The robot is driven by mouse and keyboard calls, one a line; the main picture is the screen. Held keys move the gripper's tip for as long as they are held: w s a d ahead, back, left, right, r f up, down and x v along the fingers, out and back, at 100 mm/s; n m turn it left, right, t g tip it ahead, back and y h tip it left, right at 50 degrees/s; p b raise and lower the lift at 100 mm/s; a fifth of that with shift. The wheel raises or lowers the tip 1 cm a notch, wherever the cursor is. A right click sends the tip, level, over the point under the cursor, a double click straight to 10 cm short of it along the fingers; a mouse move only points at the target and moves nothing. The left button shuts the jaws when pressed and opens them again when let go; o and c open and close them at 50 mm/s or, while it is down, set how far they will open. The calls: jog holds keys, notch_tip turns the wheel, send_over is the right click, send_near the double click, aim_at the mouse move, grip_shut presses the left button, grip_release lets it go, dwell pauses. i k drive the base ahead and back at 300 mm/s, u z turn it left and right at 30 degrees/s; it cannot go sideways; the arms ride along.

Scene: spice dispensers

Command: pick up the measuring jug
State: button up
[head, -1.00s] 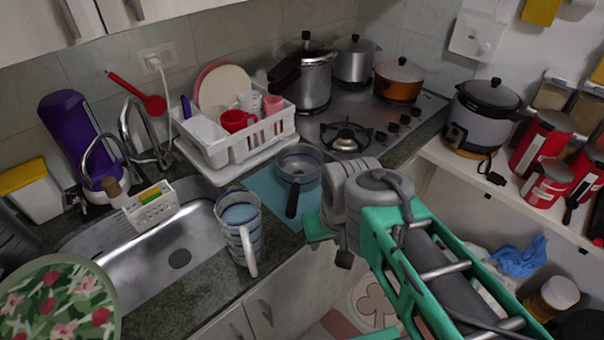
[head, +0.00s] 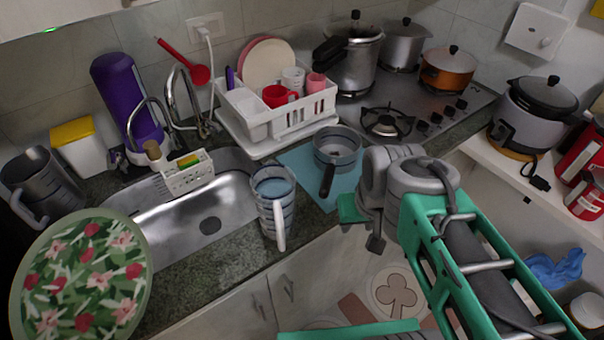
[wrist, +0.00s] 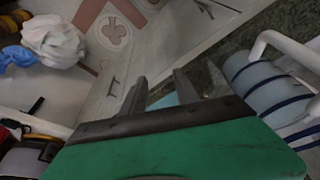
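A clear measuring jug (head: 273,205) with dark stripes and a pale handle stands upright on the counter edge, right of the sink in the head view. Its handle faces the front. In the wrist view the striped jug (wrist: 262,88) shows at the right, with its handle above it. My gripper (wrist: 160,77) is open, with two dark fingers apart and nothing between them. It is beside the jug, not touching it. In the head view my arm hides most of the gripper. A second, greyer jug (head: 40,185) with a handle stands at the far left.
A grey saucepan (head: 337,147) sits on a blue mat behind and right of the jug. A white dish rack (head: 262,130) is behind, and the sink (head: 200,205) is to the left. A round floral tray (head: 85,275) is at the front left.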

aim_at(273, 184)
jog(key=k, duration=0.5)
jog(key=u, duration=3.95)
jog(key=k, duration=1.5)
jog(key=z, duration=0.15)
